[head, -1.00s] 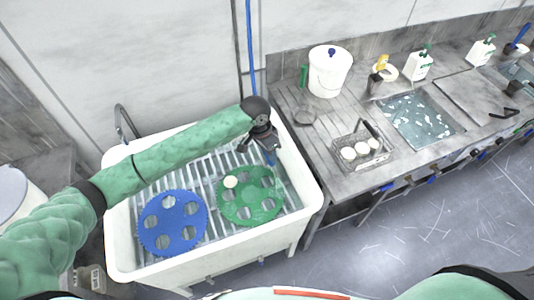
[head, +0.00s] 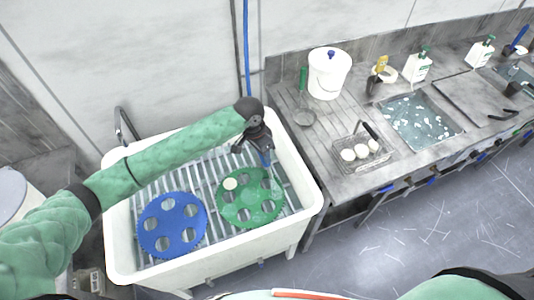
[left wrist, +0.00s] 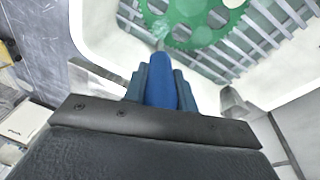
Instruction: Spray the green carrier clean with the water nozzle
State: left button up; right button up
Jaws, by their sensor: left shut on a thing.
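The green carrier (head: 243,208), a toothed disc with several round holes, lies on the slatted rack in the white sink. My left gripper (head: 264,150) is above the carrier's far side, shut on the blue water nozzle (left wrist: 157,88), which points down toward the carrier. In the left wrist view the green carrier (left wrist: 197,36) is partly cut off by the top edge, with a whitish patch of spray near its rim. My right gripper is out of view.
A blue carrier (head: 172,243) lies left of the green one on the rack. The sink's white rim (head: 311,196) surrounds both.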

pick_arm(q)
jog(key=w+a, duration=0.2)
jog(key=a, duration=0.6)
jog(key=w+a, duration=0.3)
jog(key=a, duration=0.6)
jog(key=shift+w, duration=0.3)
dwell(1.0)
jog(key=shift+a+r, duration=0.1)
dwell(0.6)
jog(key=shift+r, duration=2.4)
jog(key=shift+r, duration=2.05)
jog(key=w+a, duration=0.4)
jog(key=w, duration=0.9)
jog(key=shift+a, duration=0.15)
